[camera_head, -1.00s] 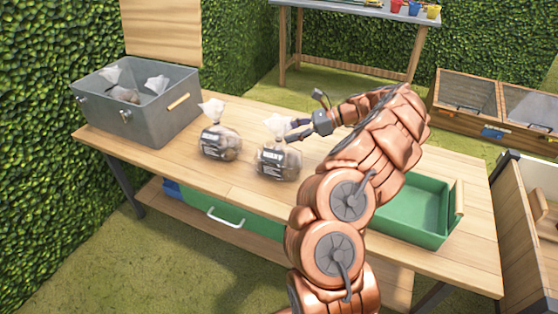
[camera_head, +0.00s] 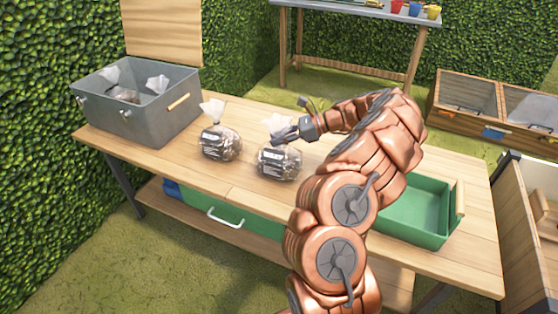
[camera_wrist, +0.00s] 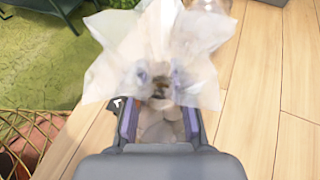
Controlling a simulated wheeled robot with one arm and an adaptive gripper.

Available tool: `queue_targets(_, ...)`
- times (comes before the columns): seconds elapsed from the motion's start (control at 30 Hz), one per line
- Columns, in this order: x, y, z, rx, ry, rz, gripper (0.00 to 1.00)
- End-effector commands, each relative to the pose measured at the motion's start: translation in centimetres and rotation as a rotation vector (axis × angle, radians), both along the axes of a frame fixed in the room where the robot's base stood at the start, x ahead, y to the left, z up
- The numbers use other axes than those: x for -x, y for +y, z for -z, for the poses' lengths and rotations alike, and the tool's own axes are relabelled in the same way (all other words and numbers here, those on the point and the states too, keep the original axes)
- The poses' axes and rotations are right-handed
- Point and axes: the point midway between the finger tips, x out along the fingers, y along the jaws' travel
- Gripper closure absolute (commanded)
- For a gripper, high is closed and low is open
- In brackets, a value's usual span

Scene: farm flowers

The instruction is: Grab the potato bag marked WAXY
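Two clear bags of potatoes with dark labels and gathered white tops stand on the wooden table (camera_head: 225,185). One is the left bag (camera_head: 220,147); the other is the right bag (camera_head: 280,165). The label print is too small to read surely. My gripper (camera_head: 284,135) is at the neck of the right bag, partly hiding its top. In the wrist view, the two fingers of my gripper (camera_wrist: 160,105) are apart, one on each side of the neck. The flared plastic top (camera_wrist: 150,45) spreads beyond them, and potatoes show between the fingers.
A grey bin (camera_head: 150,115) with more bags inside stands at the table's left end. A green tray (camera_head: 420,210) lies to the right, behind my arm. A green drawer (camera_head: 240,215) is under the table. Bare tabletop surrounds the bags.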

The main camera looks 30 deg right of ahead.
Motion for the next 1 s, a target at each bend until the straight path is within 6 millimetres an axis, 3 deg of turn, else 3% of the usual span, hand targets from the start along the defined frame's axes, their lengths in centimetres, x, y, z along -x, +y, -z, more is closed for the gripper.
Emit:
queue_targets(0.17, 0.02, 0.01, 0.01, 0.0, 0.0, -0.001, 1.0)
queue_targets(1.0, 0.0, 0.01, -0.74, -0.001, -0.003, -0.001, 1.0)
